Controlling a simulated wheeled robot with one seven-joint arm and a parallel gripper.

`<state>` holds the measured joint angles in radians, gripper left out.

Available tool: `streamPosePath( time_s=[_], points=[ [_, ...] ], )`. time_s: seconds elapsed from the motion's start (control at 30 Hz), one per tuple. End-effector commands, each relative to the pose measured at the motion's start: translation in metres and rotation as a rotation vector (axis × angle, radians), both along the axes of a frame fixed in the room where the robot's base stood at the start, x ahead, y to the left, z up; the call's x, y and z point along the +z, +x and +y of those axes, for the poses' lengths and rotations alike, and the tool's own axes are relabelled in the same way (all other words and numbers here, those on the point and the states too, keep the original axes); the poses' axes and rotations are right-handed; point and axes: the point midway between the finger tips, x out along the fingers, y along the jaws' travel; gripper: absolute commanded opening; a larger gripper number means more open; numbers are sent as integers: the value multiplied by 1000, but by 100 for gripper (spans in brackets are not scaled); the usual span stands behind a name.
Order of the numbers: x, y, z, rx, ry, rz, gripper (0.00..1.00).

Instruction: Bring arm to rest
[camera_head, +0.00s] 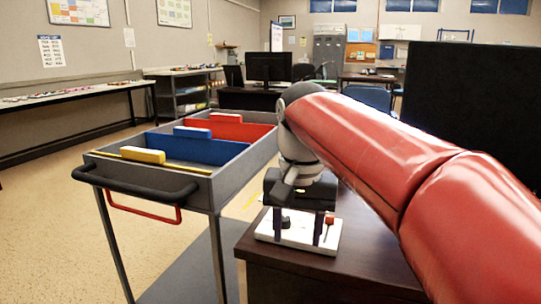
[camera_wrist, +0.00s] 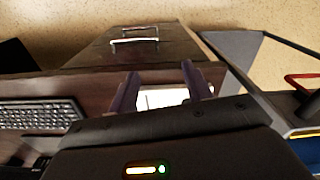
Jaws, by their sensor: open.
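My gripper (camera_head: 299,232) points down over the near-left corner of a dark wooden desk (camera_head: 362,262). Its two dark fingers stand apart, with nothing held between them. Below and around the fingertips in the picture is a white panel (camera_head: 298,243) with a black knob and a small red switch (camera_head: 330,219). I cannot tell whether the fingertips touch it. The wrist view shows the same open fingers (camera_wrist: 163,88) with part of the white panel (camera_wrist: 165,98) between them. My red arm reaches in from the right and hides much of the desk.
A grey cart (camera_head: 224,177) with blue, red and yellow dividers stands left, close beside the desk. A black monitor (camera_head: 268,67) is behind; a large dark screen (camera_head: 480,90) is at right. A keyboard (camera_wrist: 40,113) lies on the desk. Open floor (camera_head: 60,230) is at left.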

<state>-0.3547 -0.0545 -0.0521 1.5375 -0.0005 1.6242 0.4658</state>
Motion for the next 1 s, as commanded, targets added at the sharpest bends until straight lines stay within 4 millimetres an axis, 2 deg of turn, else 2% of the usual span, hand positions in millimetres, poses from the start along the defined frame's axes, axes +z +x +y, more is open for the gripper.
streamPosePath(
  time_s=[0.27,0.47,0.57,0.7,0.8,0.9,1.0],
  points=[
    [-15,-22,-26,26,20,-75,49],
    [-38,-49,-53,56,29,-168,49],
    [-57,-69,-69,76,25,-235,49],
    [-96,-102,-91,111,-1,-346,49],
    [-120,-119,-101,133,-27,-408,49],
    [-136,-129,-106,148,-45,-444,49],
    [-143,-133,-108,155,-54,-460,49]
  ],
)
